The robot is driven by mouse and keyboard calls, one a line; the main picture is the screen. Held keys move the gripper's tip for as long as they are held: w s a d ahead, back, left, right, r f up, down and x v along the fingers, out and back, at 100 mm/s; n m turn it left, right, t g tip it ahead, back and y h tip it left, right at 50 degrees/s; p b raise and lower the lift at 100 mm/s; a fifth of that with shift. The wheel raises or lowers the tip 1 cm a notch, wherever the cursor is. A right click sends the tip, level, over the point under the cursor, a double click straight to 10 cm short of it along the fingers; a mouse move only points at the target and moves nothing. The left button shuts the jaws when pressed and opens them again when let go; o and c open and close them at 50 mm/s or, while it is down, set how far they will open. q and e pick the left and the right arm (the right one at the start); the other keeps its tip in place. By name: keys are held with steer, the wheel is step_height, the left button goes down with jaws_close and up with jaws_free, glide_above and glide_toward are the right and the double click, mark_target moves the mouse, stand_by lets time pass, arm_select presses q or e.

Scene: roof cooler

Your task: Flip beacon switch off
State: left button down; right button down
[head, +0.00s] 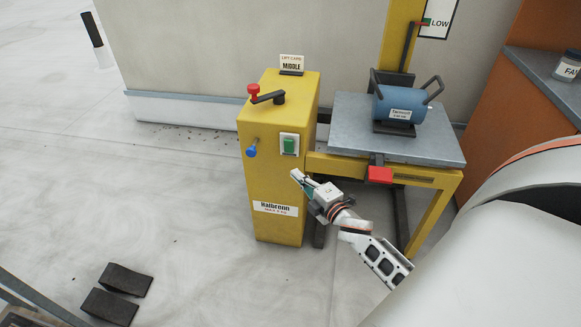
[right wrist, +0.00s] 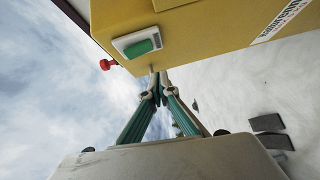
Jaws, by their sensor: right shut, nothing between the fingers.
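A green rocker switch (head: 289,145) in a white frame sits on the front of the yellow cabinet (head: 272,226). It also shows in the right wrist view (right wrist: 139,47), at the upper left. No beacon label can be read near it, and its on or off position is not clear. My right gripper (head: 298,177) is shut and empty. Its fingertips (right wrist: 157,82) are just below the switch, close to the cabinet front; I cannot tell whether they touch it. My left gripper is not in view.
A blue knob (head: 251,152) is on the cabinet's front, left of the switch. A red-knobbed crank (head: 266,96) and a "MIDDLE" card (head: 291,64) are on top. A blue motor (head: 399,103) sits on the grey platform (head: 346,119), with a red pedal (head: 380,174) below.

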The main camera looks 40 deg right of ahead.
steer(key=shift+s+a+f, duration=0.1)
steer(key=shift+s+f, duration=0.05)
steer(key=shift+s, duration=1.1)
steer(key=shift+s+a+f, duration=0.1)
steer(key=shift+s, duration=1.1)
